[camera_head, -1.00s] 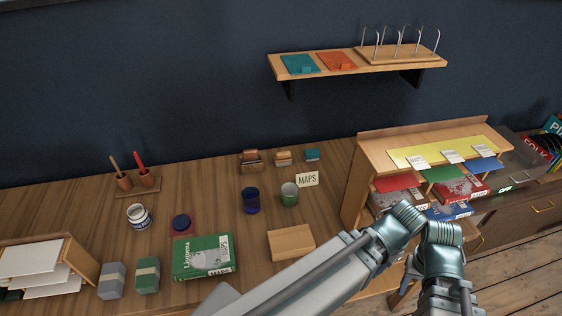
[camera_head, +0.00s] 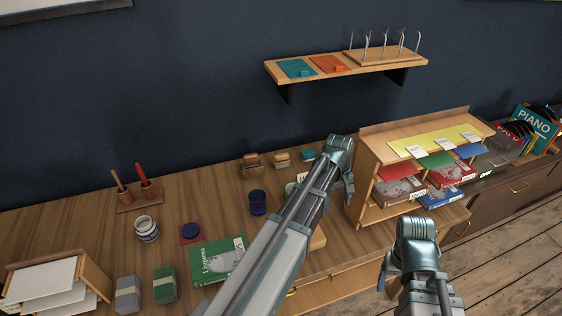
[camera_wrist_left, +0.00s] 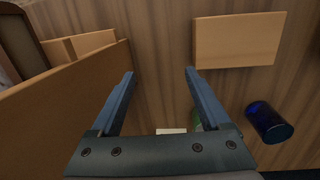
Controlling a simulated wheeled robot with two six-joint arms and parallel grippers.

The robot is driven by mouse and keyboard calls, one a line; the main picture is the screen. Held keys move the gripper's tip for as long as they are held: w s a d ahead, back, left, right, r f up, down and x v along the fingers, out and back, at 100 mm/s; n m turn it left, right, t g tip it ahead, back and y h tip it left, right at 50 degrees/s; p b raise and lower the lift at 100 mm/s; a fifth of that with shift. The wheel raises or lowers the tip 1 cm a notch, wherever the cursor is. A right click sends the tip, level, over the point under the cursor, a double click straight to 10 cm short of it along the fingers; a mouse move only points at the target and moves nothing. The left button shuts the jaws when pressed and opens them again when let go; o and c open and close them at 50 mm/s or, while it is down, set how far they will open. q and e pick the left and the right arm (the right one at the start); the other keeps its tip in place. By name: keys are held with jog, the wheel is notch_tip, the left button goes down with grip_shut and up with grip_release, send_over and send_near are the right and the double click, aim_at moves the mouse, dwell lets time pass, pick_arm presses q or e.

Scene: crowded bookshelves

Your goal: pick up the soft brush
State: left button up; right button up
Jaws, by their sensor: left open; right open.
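I cannot tell for sure which thing is the soft brush. Small blocks with coloured or wooden tops, a brown one (camera_head: 252,162), a tan one (camera_head: 281,159) and a teal one (camera_head: 308,156), stand at the back of the desk. Two handled tools, a wooden one (camera_head: 118,182) and a red one (camera_head: 144,178), stand in a holder at the left. My left gripper (camera_head: 348,190) is over the desk beside the sorting shelf; its fingers (camera_wrist_left: 158,75) are apart and empty in the wrist view. My right gripper (camera_head: 414,258) is low at the right, its fingertips hidden.
The wooden sorting shelf (camera_head: 368,160) stands close on the right; its side panel (camera_wrist_left: 60,100) fills the left of the wrist view. A blue cup (camera_head: 258,203), a tan wooden block (camera_wrist_left: 235,40), a green book (camera_head: 218,262) and a jar (camera_head: 146,228) are on the desk.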

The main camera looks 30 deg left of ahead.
pick_arm(q)
jog(key=w+a+r+n+t+h, duration=0.1)
jog(key=w+a+n, duration=0.5)
jog(key=a, duration=0.4)
jog(key=w+a+n+t, duration=0.1)
jog(key=w+a+n, duration=0.45)
jog(key=a, duration=0.45)
jog(key=n+t, duration=0.1)
jog(key=n, duration=0.6)
send_near(280, 155)
jog(key=shift+h, duration=0.4)
jog(key=b+x, duration=0.4)
jog(key=s+b+x, duration=0.1)
jog(key=b+x, duration=0.1)
jog(key=b, duration=0.1)
jog(key=shift+a+f, duration=0.25)
jog(key=shift+f, duration=0.15)
jog(key=shift+w+d+f, duration=0.1)
jog(key=shift+w, duration=0.05)
jog(key=shift+f, duration=0.1)
jog(key=b+x, duration=0.2)
jog(key=w+b+x, duration=0.1)
jog(key=b+x, duration=0.2)
jog(key=shift+c, duration=0.2)
grip_shut()
